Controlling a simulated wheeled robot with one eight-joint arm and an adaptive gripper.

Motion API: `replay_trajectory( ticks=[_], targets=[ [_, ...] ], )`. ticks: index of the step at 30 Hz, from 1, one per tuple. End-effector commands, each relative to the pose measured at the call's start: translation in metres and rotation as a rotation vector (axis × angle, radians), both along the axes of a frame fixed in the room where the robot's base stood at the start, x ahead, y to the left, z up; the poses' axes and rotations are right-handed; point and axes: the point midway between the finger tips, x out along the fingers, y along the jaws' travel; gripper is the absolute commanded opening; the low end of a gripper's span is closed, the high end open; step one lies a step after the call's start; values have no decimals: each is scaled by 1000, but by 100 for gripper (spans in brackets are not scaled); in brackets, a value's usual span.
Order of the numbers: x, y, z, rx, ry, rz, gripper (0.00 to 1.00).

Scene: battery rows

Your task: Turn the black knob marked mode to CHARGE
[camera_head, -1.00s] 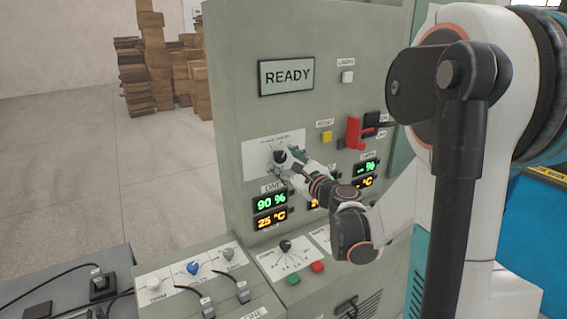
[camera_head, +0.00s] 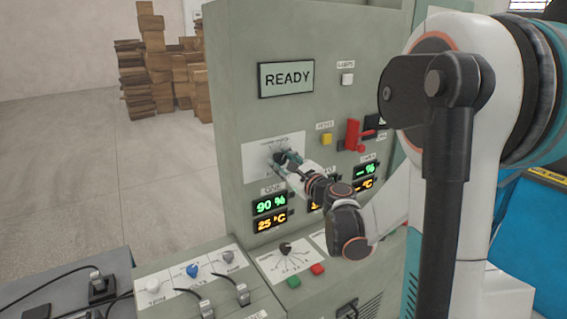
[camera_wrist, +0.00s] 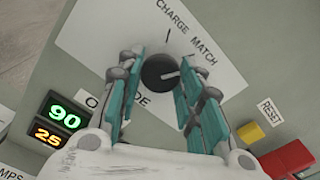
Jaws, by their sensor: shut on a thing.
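The black mode knob (camera_wrist: 159,71) sits on a white label plate (camera_wrist: 95,38) on the upright panel. In the wrist view its white pointer line points right, toward one finger. CHARGE and MATCH are printed above and to the upper right of it; lower lettering is partly hidden by my fingers. My gripper (camera_wrist: 160,85) has its teal-padded fingers on both sides of the knob and is shut on it. In the head view my gripper (camera_head: 285,162) covers most of the knob and part of the plate (camera_head: 253,153).
Lit displays (camera_head: 271,203) sit below the plate, and a READY screen (camera_head: 286,77) above. A yellow button (camera_head: 326,139) and a red lever (camera_head: 353,134) are to the right. A sloped console with another black knob (camera_head: 285,247) and cables lies below.

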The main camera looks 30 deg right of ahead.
Motion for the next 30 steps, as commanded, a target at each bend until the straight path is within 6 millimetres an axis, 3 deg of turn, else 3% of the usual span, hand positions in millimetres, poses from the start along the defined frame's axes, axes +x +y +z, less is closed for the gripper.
replay_trajectory(
  ticks=[11, 30],
  targets=[
    [0, 0, 0, -188, -7, 1, 10],
    [1, -1, 1, -773, -28, 0, 10]
  ],
)
